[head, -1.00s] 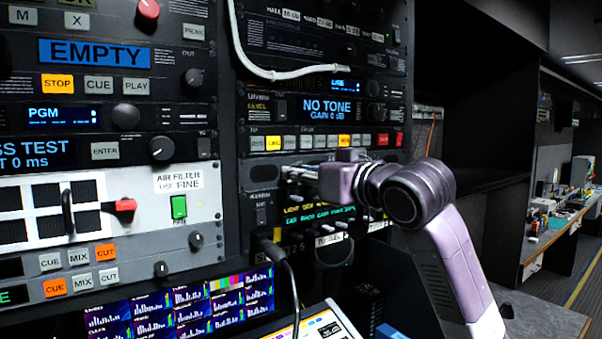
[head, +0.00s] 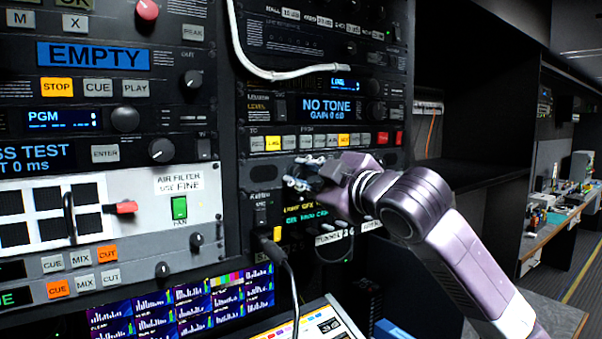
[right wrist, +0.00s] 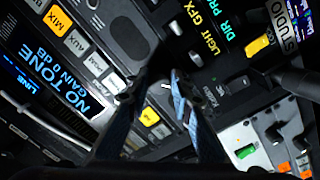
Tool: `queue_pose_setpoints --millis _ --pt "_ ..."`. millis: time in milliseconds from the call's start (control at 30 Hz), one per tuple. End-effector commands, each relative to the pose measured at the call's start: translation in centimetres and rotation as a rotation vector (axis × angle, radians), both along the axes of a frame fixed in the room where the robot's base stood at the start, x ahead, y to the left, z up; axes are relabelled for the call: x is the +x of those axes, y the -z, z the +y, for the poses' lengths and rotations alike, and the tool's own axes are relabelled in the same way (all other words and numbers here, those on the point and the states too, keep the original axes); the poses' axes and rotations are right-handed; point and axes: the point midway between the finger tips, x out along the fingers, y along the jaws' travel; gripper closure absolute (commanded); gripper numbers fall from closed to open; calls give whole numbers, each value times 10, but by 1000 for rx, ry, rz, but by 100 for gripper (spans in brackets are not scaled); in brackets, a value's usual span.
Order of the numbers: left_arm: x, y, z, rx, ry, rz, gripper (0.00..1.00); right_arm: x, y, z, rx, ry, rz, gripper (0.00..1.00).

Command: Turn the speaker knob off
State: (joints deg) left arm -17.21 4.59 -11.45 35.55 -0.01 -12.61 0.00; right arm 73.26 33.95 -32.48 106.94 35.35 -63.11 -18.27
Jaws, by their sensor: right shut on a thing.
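My right gripper (head: 305,180) reaches in from the right to the dark panel below the row of lit buttons. In the right wrist view its two fingers (right wrist: 160,78) are close together at the panel. It is shut on the speaker knob, which the fingers hide almost wholly, so its pointer cannot be read. My left gripper is not in view.
The NO TONE display (head: 330,108) and lit button row (head: 310,141) lie just above the gripper. The rack at left carries a green FAN switch (head: 179,208).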

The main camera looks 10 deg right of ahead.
Motion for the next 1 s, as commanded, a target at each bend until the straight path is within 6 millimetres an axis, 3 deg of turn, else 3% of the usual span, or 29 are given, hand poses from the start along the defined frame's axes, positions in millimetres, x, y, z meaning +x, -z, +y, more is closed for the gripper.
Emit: queue_pose_setpoints --millis 300,833,867,1000 --pt "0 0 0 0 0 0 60 1 5 1 -107 -1 -31 100" --pt "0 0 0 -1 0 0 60 1 6 1 -126 -2 -39 100" --pt "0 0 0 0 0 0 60 1 6 1 -126 -1 -39 76" --pt "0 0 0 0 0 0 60 1 4 1 -124 -1 -42 62"
